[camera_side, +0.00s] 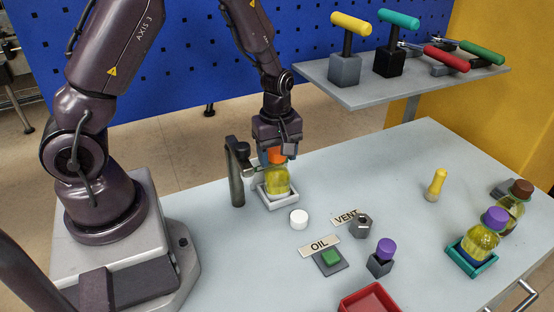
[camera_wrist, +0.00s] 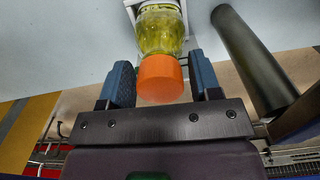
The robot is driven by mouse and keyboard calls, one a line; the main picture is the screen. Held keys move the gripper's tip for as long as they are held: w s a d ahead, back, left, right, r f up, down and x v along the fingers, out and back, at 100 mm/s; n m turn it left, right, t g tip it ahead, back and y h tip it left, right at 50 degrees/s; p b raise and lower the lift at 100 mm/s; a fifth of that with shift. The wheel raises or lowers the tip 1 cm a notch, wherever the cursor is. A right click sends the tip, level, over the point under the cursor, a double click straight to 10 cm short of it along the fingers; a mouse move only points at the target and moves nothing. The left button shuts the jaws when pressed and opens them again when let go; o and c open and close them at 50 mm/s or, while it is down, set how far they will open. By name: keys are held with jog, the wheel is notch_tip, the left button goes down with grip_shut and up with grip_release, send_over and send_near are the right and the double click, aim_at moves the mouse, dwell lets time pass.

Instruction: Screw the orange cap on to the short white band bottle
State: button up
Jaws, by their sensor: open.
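A short bottle of yellow-green liquid (camera_side: 277,184) stands upright in a white square holder (camera_side: 279,204). The orange cap (camera_side: 276,155) sits at the bottle's mouth. In the wrist view the cap (camera_wrist: 161,80) lies in line with the bottle's neck (camera_wrist: 160,32), and I cannot tell how far it is threaded. My gripper (camera_wrist: 163,72) is open, with one finger on each side of the cap and a gap at both sides. In the side view my gripper (camera_side: 279,148) is right above the bottle and partly hides the cap. A white band cannot be made out clearly.
A dark post with an arm (camera_side: 237,178) stands close left of the bottle. A purple-capped bottle (camera_side: 482,242) stands right.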

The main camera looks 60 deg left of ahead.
jog(key=shift+n, duration=0.9)
jog(key=shift+n, duration=1.7)
jog(key=shift+n, duration=0.9)
jog(key=c, duration=0.6)
jog(key=shift+m, duration=0.9)
